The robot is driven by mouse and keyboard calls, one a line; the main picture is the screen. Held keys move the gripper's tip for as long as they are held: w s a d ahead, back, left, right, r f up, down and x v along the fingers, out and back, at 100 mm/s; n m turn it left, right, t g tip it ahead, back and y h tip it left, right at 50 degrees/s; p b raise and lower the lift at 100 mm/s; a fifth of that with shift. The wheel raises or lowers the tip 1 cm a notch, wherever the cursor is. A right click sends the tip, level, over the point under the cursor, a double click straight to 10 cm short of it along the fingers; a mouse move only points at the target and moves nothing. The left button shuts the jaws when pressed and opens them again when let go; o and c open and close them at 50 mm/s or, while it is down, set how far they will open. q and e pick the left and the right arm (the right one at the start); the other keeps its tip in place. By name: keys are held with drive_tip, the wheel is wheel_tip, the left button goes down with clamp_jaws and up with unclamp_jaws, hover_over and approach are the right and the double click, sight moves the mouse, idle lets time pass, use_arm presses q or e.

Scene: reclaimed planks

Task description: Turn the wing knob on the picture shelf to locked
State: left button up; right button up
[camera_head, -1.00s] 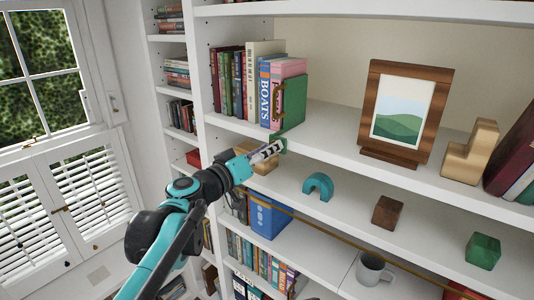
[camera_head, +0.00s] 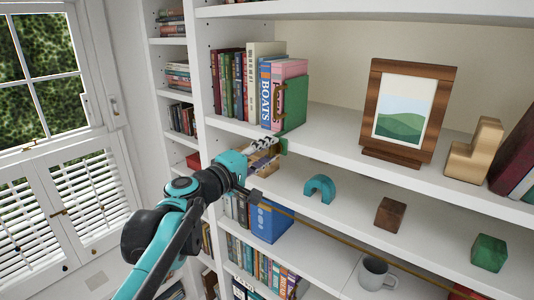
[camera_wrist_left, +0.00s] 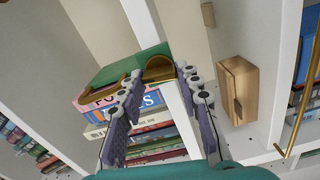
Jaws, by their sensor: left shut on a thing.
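The picture shelf (camera_head: 340,137) is a long white board carrying books and a framed picture. A small green mount (camera_head: 284,146) sits at its front edge, below the green bookend (camera_head: 292,104). In the left wrist view a brass piece, which looks like the wing knob (camera_wrist_left: 158,69), lies between the fingertips. My left gripper (camera_head: 277,146) is at the green mount, and its fingers (camera_wrist_left: 161,74) close around the brass piece in the wrist view. The fingers hide the knob in the head view, and its exact angle and any lock marking cannot be read. My right gripper is not in view.
A wooden box (camera_head: 262,160) is close below the left gripper. A teal arch (camera_head: 319,188), brown cube (camera_head: 389,214) and green block (camera_head: 488,252) stand on the shelf below. The picture frame (camera_head: 408,112) stands to the right. A brass rod (camera_head: 330,231) crosses in front.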

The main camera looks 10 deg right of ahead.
use_arm(q)
drive_tip(key=shift+n, duration=0.7)
drive_tip(key=o, duration=1.2)
drive_tip(key=shift+c, duration=0.2)
drive_tip(key=v, duration=1.2)
drive_tip(key=shift+f, duration=0.15)
